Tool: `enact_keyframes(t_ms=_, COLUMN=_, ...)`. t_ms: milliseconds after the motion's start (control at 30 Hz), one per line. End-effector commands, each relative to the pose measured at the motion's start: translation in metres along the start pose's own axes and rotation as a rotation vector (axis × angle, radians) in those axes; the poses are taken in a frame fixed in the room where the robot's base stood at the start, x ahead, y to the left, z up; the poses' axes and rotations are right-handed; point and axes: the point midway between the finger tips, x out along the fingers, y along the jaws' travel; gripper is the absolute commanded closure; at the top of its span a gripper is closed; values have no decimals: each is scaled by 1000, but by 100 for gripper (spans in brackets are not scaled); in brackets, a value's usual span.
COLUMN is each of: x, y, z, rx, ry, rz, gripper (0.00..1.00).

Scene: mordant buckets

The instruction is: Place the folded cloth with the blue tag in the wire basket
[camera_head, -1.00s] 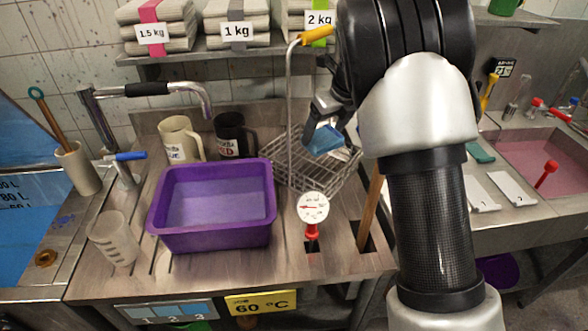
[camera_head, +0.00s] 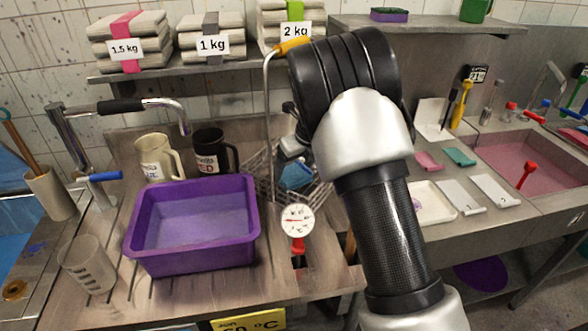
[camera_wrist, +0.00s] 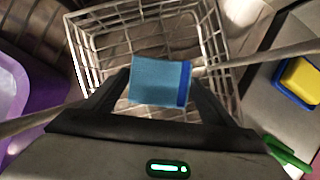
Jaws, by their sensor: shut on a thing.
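My gripper (camera_wrist: 160,90) is shut on the folded cloth (camera_wrist: 155,80), a light blue square with a darker blue strip along its right edge in the wrist view. The cloth also shows in the head view (camera_head: 296,175), partly hidden by my arm. The wire basket (camera_wrist: 82,48) is open and lies beyond the cloth in the wrist view. The cloth appears over the basket's opening; the height between them is hard to tell. In the head view the basket (camera_head: 262,172) stands behind the dial thermometer, its right part hidden by my arm.
A purple tub (camera_head: 190,258) stands left of the basket, with two mugs behind it. A dial thermometer (camera_head: 297,220) stands in front of the basket. A tall rod with a yellow handle (camera_head: 292,45) rises beside it. Folded stacks (camera_head: 210,45) fill the shelf above.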

Motion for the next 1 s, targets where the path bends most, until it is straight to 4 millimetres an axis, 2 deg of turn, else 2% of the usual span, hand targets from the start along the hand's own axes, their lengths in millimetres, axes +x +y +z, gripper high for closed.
enact_keyframes(t_ms=267, x=1, y=0, z=0, rx=0, ry=-1, rz=0, gripper=51)
enact_keyframes(t_ms=300, x=1, y=0, z=0, rx=0, ry=0, rz=0, gripper=17)
enact_keyframes(t_ms=400, x=1, y=0, z=0, rx=0, ry=0, rz=0, gripper=4)
enact_keyframes(t_ms=767, x=-5, y=0, z=1, rx=-1, ry=-1, rz=-1, gripper=4)
enact_keyframes(t_ms=867, x=-18, y=0, z=2, rx=-2, ry=-3, rz=-2, gripper=4)
enact_keyframes(t_ms=1000, x=-48, y=0, z=3, rx=-1, ry=-4, rz=-1, gripper=4)
